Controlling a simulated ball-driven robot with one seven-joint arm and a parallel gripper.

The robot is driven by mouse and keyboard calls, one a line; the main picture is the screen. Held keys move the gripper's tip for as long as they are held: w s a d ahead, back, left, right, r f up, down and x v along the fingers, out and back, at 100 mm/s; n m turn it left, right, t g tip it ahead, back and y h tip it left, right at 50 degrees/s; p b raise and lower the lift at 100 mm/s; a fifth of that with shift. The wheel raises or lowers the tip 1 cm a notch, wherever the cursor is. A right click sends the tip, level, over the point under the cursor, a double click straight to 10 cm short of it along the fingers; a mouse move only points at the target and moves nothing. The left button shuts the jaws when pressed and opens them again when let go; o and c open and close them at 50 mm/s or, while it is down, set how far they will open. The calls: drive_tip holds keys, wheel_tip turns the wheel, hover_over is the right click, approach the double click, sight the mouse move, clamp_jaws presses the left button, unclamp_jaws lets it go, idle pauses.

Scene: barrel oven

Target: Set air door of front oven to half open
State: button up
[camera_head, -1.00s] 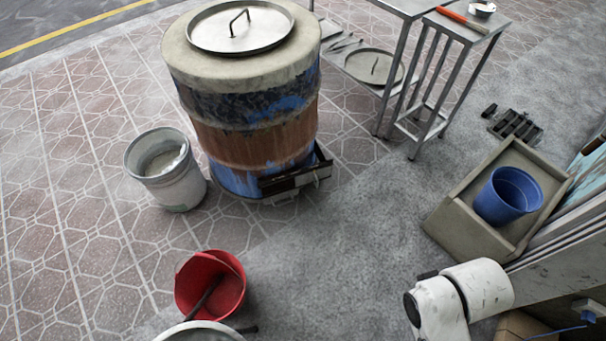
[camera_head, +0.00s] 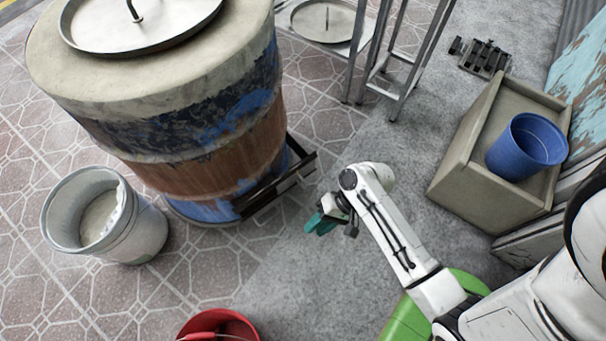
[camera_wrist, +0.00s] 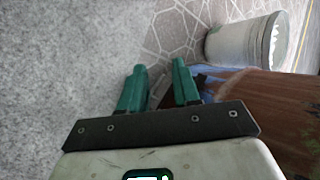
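The barrel oven (camera_head: 185,150) stands at the left in the head view, with a flat lid on top. Its air door (camera_head: 278,188) is a dark, drawer-like metal piece at the oven's base that sticks out towards my gripper. How far it is open I cannot tell. My gripper (camera_head: 318,224) has teal fingers and is low beside the air door, just in front of it. In the wrist view, my gripper (camera_wrist: 159,68) has its fingers apart. A greyish metal part shows between or behind them; contact cannot be made out. The oven's brown wall (camera_wrist: 260,105) is to the right.
A whitish bucket (camera_head: 105,218) stands left of the oven. A red bucket (camera_head: 220,326) is at the bottom edge, and a green object (camera_head: 440,300) lies under my arm. A metal table stands behind.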

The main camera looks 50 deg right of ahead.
wheel_tip(320, 180, down, 9)
drive_tip(key=w+m+t+y+b, duration=0.2)
drive_tip(key=w+m+t+b, duration=0.1)
drive_tip(key=m+b, duration=0.2)
drive_tip(key=m+t+h+b, duration=1.1)
drive_tip(key=m+b, duration=0.4)
drive_tip(key=m, duration=0.7)
approach(304, 187)
drive_tip(key=d, duration=0.1)
drive_tip(key=shift+t+y, duration=0.3)
drive_tip(key=w+b, duration=0.1)
drive_tip(key=w, duration=0.2)
drive_tip(key=w+b, duration=0.1)
drive_tip(key=w, duration=0.2)
drive_tip(key=w+b, duration=0.1)
drive_tip(key=w, duration=0.3)
drive_tip(key=shift+w+d+r, duration=0.1)
drive_tip(key=shift+d+r, duration=0.1)
drive_tip(key=shift+d, duration=0.1)
drive_tip(key=shift+c, duration=0.2)
clamp_jaws()
